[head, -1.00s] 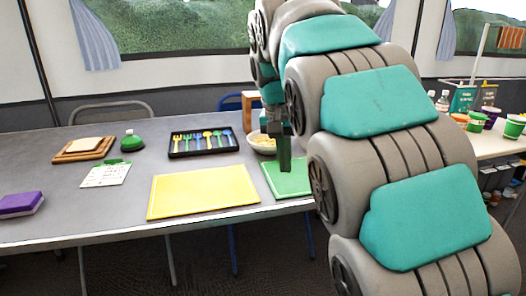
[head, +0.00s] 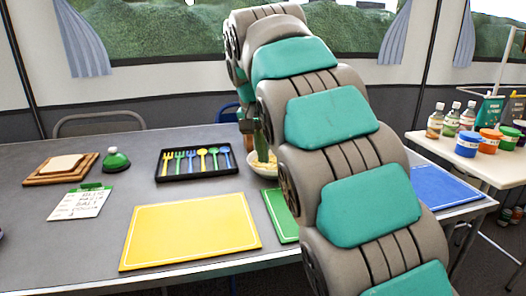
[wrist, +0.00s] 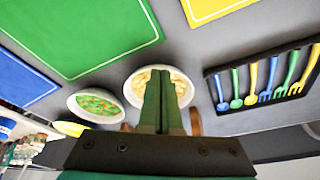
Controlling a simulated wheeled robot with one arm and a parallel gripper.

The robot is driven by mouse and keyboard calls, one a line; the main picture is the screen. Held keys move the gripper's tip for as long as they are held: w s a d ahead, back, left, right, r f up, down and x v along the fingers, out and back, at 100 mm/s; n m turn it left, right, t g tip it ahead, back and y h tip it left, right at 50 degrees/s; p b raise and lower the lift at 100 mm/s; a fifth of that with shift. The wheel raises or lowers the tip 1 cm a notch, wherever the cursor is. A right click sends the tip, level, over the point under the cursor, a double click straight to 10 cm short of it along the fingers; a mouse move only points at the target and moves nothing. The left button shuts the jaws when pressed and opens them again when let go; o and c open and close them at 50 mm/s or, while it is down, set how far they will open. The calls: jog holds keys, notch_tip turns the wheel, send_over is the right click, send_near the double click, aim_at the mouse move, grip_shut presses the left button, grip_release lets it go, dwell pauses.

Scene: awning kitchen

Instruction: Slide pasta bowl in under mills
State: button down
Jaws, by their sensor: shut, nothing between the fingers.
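The pasta bowl (head: 256,168), white with pale yellow pasta, stands on the grey table behind the green mat; my arm hides its right side in the head view. My gripper (head: 262,150) is shut and empty, with its fingers at the bowl. In the wrist view the green fingers (wrist: 165,98) overlap the middle of the pasta bowl (wrist: 137,88); I cannot tell whether they touch it. Brown wooden pieces (wrist: 195,122) show just beyond the bowl, partly hidden by my gripper. I cannot make out the mills in either view.
A bowl of green and orange food (wrist: 97,104) stands beside the pasta bowl. A black cutlery tray (head: 197,163) lies to the left. Yellow (head: 190,230), green (head: 281,215) and blue (head: 441,188) mats lie along the front. Paint pots and bottles stand on the side table (head: 472,160).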

aim_at(267, 185)
jog(key=shift+x, duration=3.9)
